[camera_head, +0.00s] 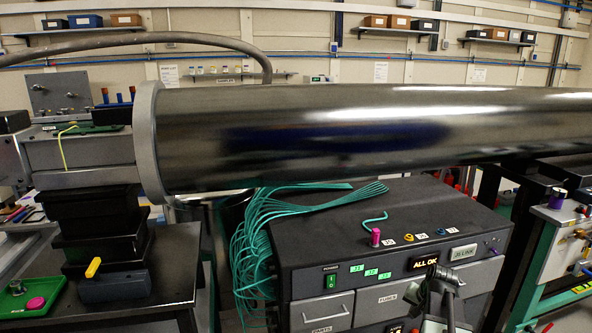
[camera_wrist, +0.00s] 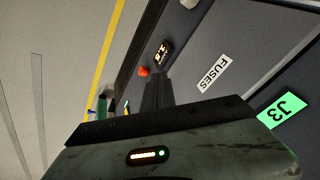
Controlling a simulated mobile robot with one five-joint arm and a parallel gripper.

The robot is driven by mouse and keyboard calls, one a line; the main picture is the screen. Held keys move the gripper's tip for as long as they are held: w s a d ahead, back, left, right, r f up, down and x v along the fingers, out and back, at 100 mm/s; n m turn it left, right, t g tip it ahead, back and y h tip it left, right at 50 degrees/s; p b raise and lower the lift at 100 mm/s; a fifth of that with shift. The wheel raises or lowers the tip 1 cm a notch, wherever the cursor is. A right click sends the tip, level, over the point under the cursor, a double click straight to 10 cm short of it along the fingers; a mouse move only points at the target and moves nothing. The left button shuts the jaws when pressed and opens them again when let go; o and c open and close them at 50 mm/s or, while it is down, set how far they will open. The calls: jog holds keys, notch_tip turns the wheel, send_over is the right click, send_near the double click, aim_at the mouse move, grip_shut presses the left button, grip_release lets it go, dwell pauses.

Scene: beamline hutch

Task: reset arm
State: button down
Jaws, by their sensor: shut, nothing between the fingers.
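My gripper (camera_head: 438,272) is at the lower right of the head view, in front of the dark cabinet (camera_head: 330,258). It is shut and holds nothing. In the wrist view my gripper (camera_wrist: 158,90) shows as a dark shape at the middle, against the cabinet front with its FUSES label (camera_wrist: 215,74) and green J3 label (camera_wrist: 287,109). Whether it touches the cabinet cannot be told.
A large metal beam pipe (camera_head: 360,120) spans above the cabinet. Teal cables (camera_head: 255,240) hang at the cabinet's left. A black table (camera_head: 170,262) with a green tray (camera_head: 18,297) stands at left. Grey floor (camera_wrist: 60,60) with a yellow line (camera_wrist: 105,55) shows in the wrist view.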

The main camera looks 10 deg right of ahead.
jog(key=s+a+f+n+g+y, duration=0.2)
jog(key=a+n, duration=0.7)
jog(key=a, duration=2.8)
notch_tip(320, 180, down, 11)
jog(key=s+g+h+b, duration=0.1)
jog(key=g+b, duration=0.2)
jog(key=b, duration=0.8)
notch_tip(320, 180, up, 30)
jog(key=p, duration=2.9)
jog(key=shift+f+n, duration=0.25)
jog(key=shift+n, duration=0.05)
jog(key=shift+s, duration=0.1)
